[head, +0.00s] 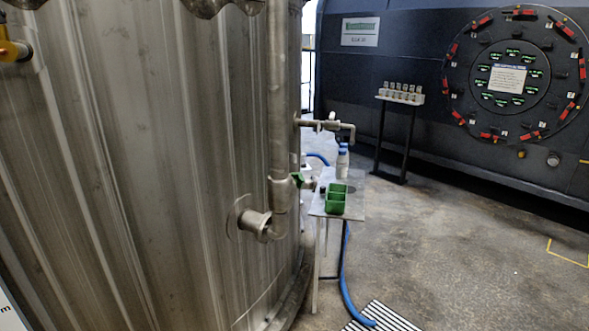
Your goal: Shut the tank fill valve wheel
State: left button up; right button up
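A large corrugated steel tank (150,170) fills the left half of the head view. A vertical pipe (279,90) runs down its right side and bends into a flanged fitting (254,223) on the tank wall. A small green handle (297,180) shows beside this pipe; I cannot tell whether it is a wheel. A yellow and dark fitting (12,50) is cut off at the upper left edge, and its kind is unclear. I cannot make out a clear valve wheel. Neither of my grippers is in view.
A blue hose (344,285) reaches a floor grate (385,317). Open concrete floor lies right.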

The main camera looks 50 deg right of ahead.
aim_at(298, 179)
jog(key=i+l+u, duration=0.15)
jog(key=l, duration=0.85)
jog(key=i+l+u, duration=0.2)
jog(key=l, duration=0.85)
jog(key=l+u, duration=0.15)
jog(key=l, duration=0.85)
jog(key=k+l+u, duration=0.2)
jog(key=l, duration=0.8)
jog(key=l+u, duration=0.15)
jog(key=l, duration=0.9)
jog(key=l+u, duration=0.2)
jog(key=l, duration=0.3)
